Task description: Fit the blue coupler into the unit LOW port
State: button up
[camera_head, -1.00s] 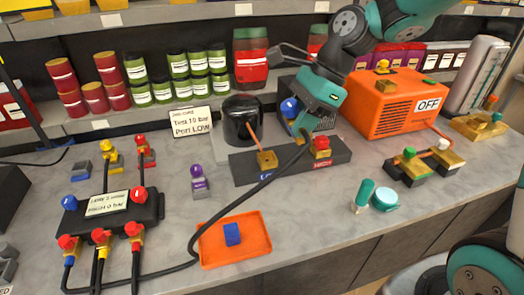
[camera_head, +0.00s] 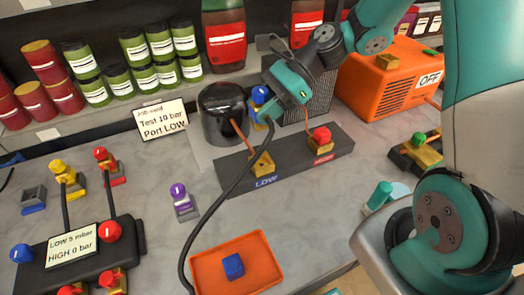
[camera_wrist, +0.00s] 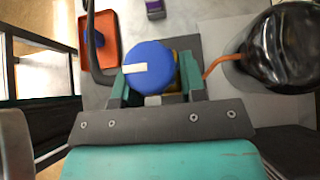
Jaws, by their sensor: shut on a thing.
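The blue coupler (camera_head: 260,93) is between the fingers of my gripper (camera_head: 267,101), held in the air. In the wrist view its round blue top with a white stripe (camera_wrist: 149,68) sits between the jaws (camera_wrist: 154,81). A black hose (camera_head: 222,208) runs from it down to the left. The brass LOW port (camera_head: 262,163) stands on the dark unit base (camera_head: 332,150), below the coupler and apart from it in the head view. In the wrist view the coupler and jaws hide most of that brass port (camera_wrist: 180,57). The coupler's lower end is hard to see.
A red-capped HIGH port (camera_head: 321,136) is right of LOW. A black glossy vessel (camera_head: 223,112) stands close behind LOW. An orange tray (camera_head: 205,272) holds a blue block (camera_head: 233,265). A purple-topped fitting (camera_head: 181,200) and a black manifold (camera_head: 125,240) are left. An orange machine (camera_head: 385,85) stands right.

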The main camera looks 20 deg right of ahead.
notch_tip(320, 180, down, 13)
jog(key=shift+f, duration=0.1)
dwell(0.4)
jog(key=o, duration=1.2)
jog(key=shift+c, duration=0.2)
